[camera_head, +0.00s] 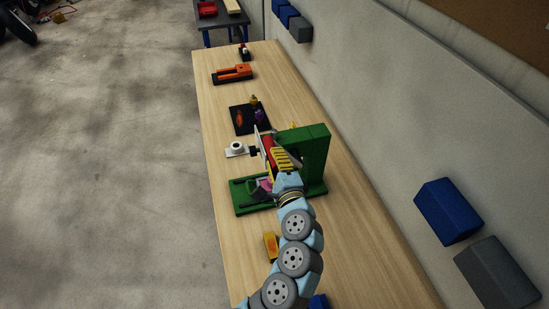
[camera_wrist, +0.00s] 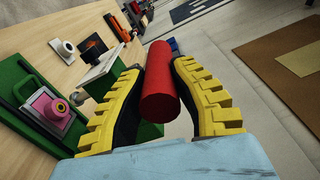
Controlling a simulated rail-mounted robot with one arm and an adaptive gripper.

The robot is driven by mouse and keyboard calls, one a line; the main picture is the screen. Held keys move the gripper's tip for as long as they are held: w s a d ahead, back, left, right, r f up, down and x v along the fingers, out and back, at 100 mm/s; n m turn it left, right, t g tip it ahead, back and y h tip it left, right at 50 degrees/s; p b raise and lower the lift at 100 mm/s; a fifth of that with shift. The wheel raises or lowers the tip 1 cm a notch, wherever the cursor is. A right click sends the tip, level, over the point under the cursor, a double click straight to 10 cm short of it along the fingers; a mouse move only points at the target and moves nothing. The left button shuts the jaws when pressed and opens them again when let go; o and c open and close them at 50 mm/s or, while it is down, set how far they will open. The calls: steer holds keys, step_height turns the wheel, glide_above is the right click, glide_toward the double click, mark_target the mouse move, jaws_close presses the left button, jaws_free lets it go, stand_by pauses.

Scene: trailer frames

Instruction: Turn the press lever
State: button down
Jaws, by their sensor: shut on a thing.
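The green press (camera_head: 312,152) stands on the wooden workbench, with its base (camera_head: 246,203) reaching left. Its lever appears to end in a red cylindrical handle (camera_wrist: 160,92), which also shows partly in the head view (camera_head: 267,142). My gripper (camera_wrist: 155,66) has its yellow fingers on either side of this handle and is shut on it. In the head view my gripper (camera_head: 275,152) is in front of the press and hides part of it. A pink block with a round knob (camera_wrist: 48,106) sits at the press base.
A white piece with a round ring (camera_head: 237,148) lies beside the press. A black mat (camera_head: 236,121) with small items and an orange tool (camera_head: 232,74) lie farther along the bench. A yellow-orange block (camera_head: 270,246) is nearer. Blue and grey bins (camera_head: 448,210) hang on the right wall.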

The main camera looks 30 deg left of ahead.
steer(key=c, duration=0.8)
jaws_free()
steer(key=shift+w+d, duration=0.3)
steer(key=shift+a, duration=0.1)
steer(key=shift+s, duration=0.15)
steer(key=v, duration=1.2)
